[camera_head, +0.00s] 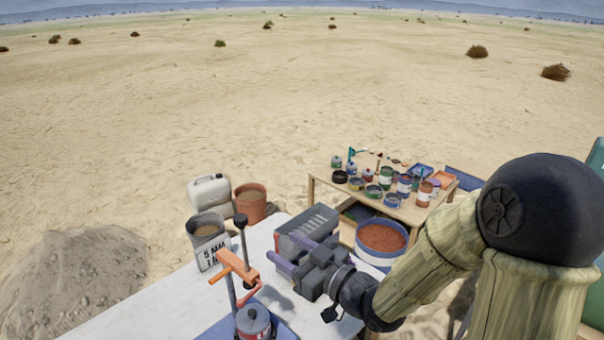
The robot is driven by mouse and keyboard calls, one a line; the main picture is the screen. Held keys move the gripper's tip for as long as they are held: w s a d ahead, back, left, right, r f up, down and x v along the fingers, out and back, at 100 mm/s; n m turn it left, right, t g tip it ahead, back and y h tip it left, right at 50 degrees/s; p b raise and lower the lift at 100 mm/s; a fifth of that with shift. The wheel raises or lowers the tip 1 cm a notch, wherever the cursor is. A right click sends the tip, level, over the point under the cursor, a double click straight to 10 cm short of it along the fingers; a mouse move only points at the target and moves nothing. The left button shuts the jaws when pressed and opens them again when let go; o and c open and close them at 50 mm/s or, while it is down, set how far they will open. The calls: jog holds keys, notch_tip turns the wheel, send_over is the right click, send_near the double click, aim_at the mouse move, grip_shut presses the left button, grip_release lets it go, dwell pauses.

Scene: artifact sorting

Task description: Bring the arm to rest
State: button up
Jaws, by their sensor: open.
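My gripper (289,257) is over the white table (125,306). Its two purple-grey fingers point left and stand apart, with nothing seen between them. My arm comes in from the right side of the picture, bent at a large dark joint. A grey slotted box (308,226) is just behind the gripper on the table's far end. An orange-handled stand (238,266) is just left of the fingers. Whether the fingers touch either one cannot be told.
A grey-lidded red can (253,321) sits on a blue base at the front. Buckets (251,203) and a white jerrycan (210,195) stand beyond the table. A wooden table (325,196) with several paint cans and a tub of red grit (381,238) are behind. Open sand lies farther out.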

jog(key=d+f+m+g+h, duration=0.2)
jog(key=d+f+m+h, duration=0.3)
jog(key=d+f+h, duration=0.6)
jog(key=s+d+f+m+g+h, duration=0.1)
jog(key=s+d+m+g+h, duration=0.2)
jog(key=s+d+m+g, duration=0.2)
jog(key=s+d+g, duration=0.1)
jog(key=s+d, duration=0.2)
jog(key=s, duration=0.3)
jog(key=shift+s+d+g, duration=0.2)
jog(key=shift+g, duration=0.2)
dwell(0.4)
